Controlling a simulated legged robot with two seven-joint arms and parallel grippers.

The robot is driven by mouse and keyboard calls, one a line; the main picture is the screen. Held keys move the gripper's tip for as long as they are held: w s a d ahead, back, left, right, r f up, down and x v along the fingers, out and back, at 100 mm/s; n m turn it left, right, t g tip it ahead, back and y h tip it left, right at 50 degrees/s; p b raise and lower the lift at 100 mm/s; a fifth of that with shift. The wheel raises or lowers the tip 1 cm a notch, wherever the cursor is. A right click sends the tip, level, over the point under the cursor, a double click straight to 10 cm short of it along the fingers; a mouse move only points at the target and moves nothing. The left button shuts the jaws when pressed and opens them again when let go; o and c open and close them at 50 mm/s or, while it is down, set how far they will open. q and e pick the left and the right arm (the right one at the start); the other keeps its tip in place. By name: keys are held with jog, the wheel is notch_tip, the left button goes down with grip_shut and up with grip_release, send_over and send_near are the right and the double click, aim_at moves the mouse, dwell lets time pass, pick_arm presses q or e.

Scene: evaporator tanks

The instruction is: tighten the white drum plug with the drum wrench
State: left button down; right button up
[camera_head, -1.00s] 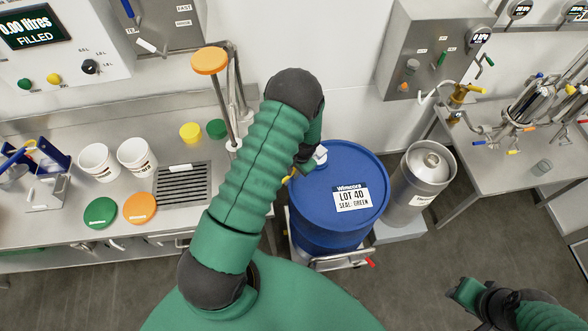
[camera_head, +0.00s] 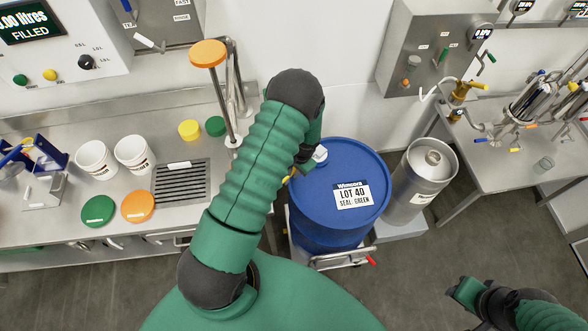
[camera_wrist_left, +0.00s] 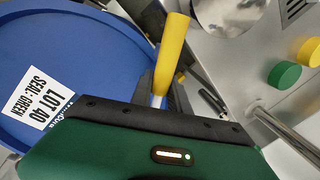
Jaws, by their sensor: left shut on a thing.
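The blue drum (camera_head: 342,225) stands on a wheeled frame, with a label reading "LOT 40 SEAL: GREEN" on its top. The white drum plug (camera_head: 320,154) shows at the drum's back left, partly hidden by my left arm. My left gripper (camera_wrist_left: 165,95) is shut on a yellow-handled tool (camera_wrist_left: 172,50), likely the drum wrench, beside the drum's rim. In the head view only a bit of yellow (camera_head: 291,173) shows there. Whether the tool touches the plug is hidden. My right gripper (camera_head: 462,292) is at the lower right, away from the drum; its jaw opening is unclear.
A steel bench (camera_head: 60,222) on the left holds white buckets (camera_head: 133,153), green and orange lids, and yellow and green caps. An orange-topped post (camera_head: 208,54) rises behind my left arm. A steel keg (camera_head: 420,182) stands close right of the drum. Floor at right is open.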

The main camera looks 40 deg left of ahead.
pick_arm(q)
jog(key=shift+w+a+m, duration=0.1)
jog(key=shift+a+m, duration=0.5)
jog(key=shift+a, duration=0.2)
jog(key=shift+w+a+m+t, duration=0.2)
jog(key=shift+a+m+t, duration=0.1)
jog(key=shift+a+m, duration=0.4)
jog(key=shift+w+a+r+m+p, duration=0.15)
jog(key=shift+w+a+m+p, duration=0.1)
jog(key=shift+a+m+p, duration=0.25)
